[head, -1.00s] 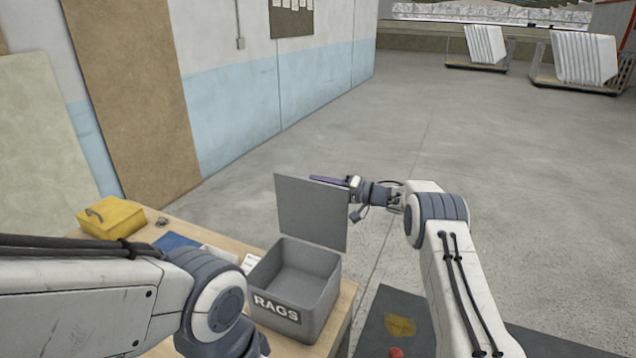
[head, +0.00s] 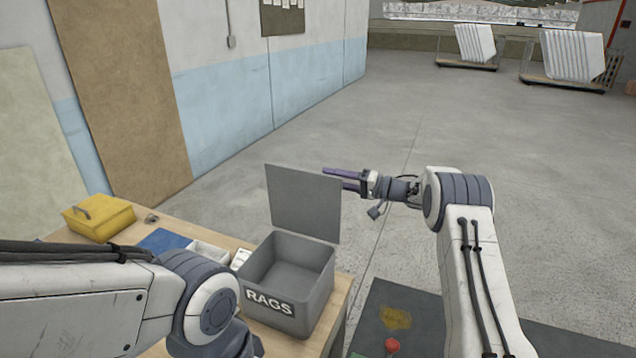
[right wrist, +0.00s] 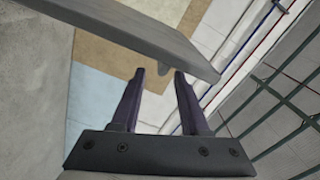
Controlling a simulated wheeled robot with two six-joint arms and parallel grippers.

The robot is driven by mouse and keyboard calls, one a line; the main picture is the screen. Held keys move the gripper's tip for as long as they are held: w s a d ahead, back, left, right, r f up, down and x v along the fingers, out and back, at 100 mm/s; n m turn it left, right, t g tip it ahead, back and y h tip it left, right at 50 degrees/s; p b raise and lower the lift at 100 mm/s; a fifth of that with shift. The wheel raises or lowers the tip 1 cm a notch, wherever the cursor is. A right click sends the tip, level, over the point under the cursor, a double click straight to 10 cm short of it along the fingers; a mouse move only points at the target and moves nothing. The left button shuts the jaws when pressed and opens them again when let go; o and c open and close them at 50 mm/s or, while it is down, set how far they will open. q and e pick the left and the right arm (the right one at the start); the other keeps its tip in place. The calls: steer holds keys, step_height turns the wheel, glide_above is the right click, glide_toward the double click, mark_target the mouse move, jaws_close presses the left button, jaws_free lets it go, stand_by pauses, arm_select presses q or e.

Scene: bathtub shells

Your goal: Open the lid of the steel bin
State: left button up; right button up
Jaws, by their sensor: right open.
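The steel bin (head: 262,318) is a grey box marked RAGS on the wooden bench. Its lid (head: 304,202) stands upright at the bin's back edge, and the empty-looking inside shows. My right gripper (head: 334,178) is at the lid's upper right, its purple fingers pointing left. In the right wrist view the two fingers (right wrist: 158,88) are apart with nothing between them, and the lid (right wrist: 130,30) crosses just beyond the tips. I cannot tell whether a finger touches it. My left arm comes in from the left, but its gripper is out of view.
On the bench (head: 160,222) are a yellow box (head: 98,220), a blue sheet (head: 166,240) and a small white tray (head: 208,253). A dark mat (head: 390,295) with a red object (head: 392,345) lies right of the bin.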

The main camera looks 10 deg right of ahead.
steer(key=b+v, duration=0.1)
steer(key=v, duration=0.3)
steer(key=shift+r, duration=0.1)
